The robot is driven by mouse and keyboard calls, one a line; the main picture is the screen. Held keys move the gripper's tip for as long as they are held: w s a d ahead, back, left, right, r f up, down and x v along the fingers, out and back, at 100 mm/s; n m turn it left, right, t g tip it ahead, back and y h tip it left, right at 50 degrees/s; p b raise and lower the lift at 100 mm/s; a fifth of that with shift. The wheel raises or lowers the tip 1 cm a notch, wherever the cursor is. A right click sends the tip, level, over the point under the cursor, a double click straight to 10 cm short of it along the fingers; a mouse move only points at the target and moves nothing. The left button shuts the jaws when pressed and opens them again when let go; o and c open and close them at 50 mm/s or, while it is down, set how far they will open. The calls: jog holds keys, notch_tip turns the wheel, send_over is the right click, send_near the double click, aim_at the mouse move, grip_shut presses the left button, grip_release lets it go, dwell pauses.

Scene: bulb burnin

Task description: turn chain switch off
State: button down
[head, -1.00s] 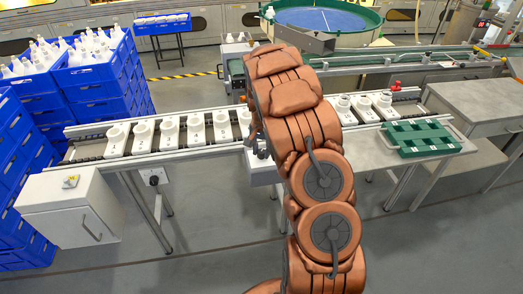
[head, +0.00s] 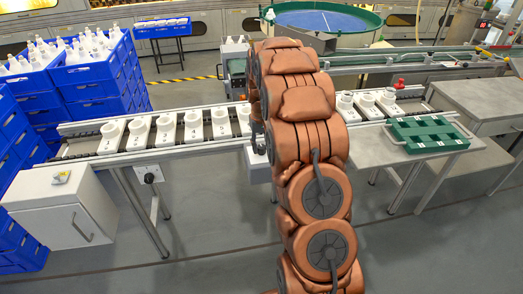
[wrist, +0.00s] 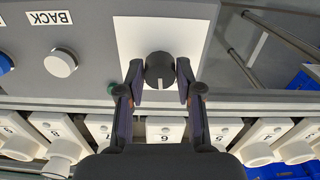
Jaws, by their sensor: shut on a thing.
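A black rotary knob (wrist: 159,70) with a pale pointer line sits on a white plate (wrist: 133,32) on a grey panel in the wrist view. The line points toward the lower edge of the picture. My gripper (wrist: 158,82) has one finger on each side of the knob and is shut on it. In the head view my arm hides the gripper and the knob; part of a control box (head: 257,166) shows beside the arm, under the conveyor edge.
The panel bears a white button (wrist: 61,62) by a BACK label (wrist: 49,18), a blue button (wrist: 4,63) and a green piece (wrist: 111,89). Numbered white holders (head: 193,125) line the conveyor. Another black knob (head: 149,178) hangs below it. A green tray (head: 429,135) stands right.

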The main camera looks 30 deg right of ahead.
aim_at(261, 147)
jog(key=n+b, duration=0.2)
jog(key=n, duration=0.3)
jog(key=shift+n, duration=0.3)
dwell(0.4)
jog(key=c, duration=0.8)
grip_release()
jog(key=shift+o, duration=0.2)
jog(key=shift+r, duration=0.15)
notch_tip(261, 147, up, 12)
jog(key=shift+a, duration=0.1)
